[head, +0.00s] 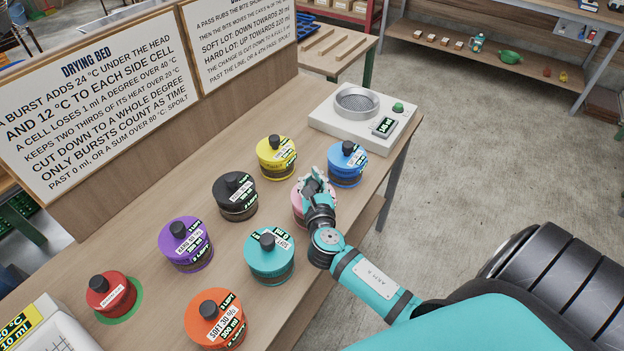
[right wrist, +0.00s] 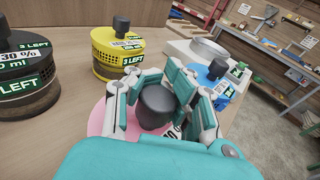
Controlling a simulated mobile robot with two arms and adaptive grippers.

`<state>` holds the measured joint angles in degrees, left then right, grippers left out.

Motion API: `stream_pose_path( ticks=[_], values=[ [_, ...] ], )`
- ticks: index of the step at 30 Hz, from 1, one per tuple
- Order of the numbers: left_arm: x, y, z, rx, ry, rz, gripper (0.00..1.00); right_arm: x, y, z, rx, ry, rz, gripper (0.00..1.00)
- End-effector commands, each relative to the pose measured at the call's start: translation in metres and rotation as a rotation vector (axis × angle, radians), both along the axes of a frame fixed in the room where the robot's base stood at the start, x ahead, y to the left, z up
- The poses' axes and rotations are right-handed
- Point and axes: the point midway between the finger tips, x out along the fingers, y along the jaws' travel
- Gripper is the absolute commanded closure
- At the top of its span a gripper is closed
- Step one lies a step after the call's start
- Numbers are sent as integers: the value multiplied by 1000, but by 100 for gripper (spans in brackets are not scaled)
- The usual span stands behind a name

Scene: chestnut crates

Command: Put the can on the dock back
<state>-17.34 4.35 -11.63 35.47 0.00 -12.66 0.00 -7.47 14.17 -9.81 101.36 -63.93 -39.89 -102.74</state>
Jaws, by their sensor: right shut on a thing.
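My right gripper (head: 313,180) is over the pink can (head: 298,209), its fingers closed around the can's dark knob. In the right wrist view the gripper (right wrist: 165,88) grips the knob (right wrist: 157,106) from both sides above the pink lid (right wrist: 102,122). The pink can appears upright on the bench; its label is mostly hidden by my arm. A small red can (head: 111,298) with a dark knob and white label stands on a green round patch (head: 134,304) at the lower left. My left gripper is not in view.
Blue (head: 347,166), yellow (head: 276,158), black (head: 235,197), purple (head: 186,245), teal (head: 270,257) and orange (head: 217,320) cans stand close around on the wooden bench. A white device (head: 360,136) with a mesh bowl is at the far end. Sign boards (head: 95,95) line the left side.

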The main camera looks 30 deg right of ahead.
Motion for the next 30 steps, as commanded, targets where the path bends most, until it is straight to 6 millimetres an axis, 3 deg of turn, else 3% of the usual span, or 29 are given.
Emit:
stream_pose_path(
  ticks=[9,10,18,26,30],
  values=[
    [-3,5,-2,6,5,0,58,0,0,-1,-1,-4,1,100],
    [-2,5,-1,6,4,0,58,0,0,-1,0,-1,0,90],
    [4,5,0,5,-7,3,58,0,0,-1,0,-1,0,58],
    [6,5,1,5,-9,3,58,0,0,1,0,-1,0,58],
    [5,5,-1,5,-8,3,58,-11,6,1,0,0,3,58]
  ],
)
